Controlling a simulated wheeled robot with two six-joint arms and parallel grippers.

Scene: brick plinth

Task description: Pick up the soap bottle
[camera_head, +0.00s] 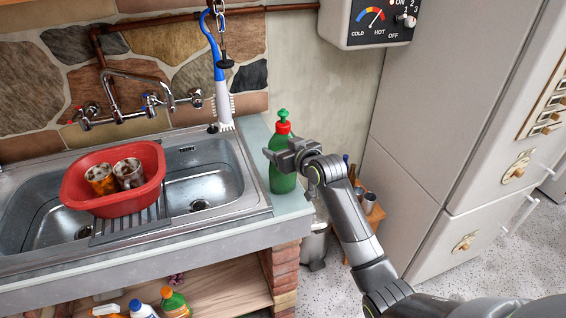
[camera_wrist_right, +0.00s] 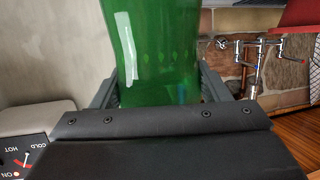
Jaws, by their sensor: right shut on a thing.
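The soap bottle (camera_head: 282,178) is green with a red collar and a green pump top. In the head view it stands upright at the right end of the counter, beside the sink. My right gripper (camera_head: 279,158) is shut on the bottle's upper body, reaching it from the right. In the right wrist view the green bottle (camera_wrist_right: 155,50) fills the space between the two fingers, and its top and base are out of that picture. My left gripper is not in view.
A steel sink (camera_head: 205,190) with a red basin (camera_head: 118,205) holding two mugs lies left of the bottle. A brush (camera_head: 222,100) hangs behind it. A water heater (camera_head: 368,22) is above, and a tall fridge (camera_head: 430,130) stands right. More bottles (camera_head: 175,302) sit on the lower shelf.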

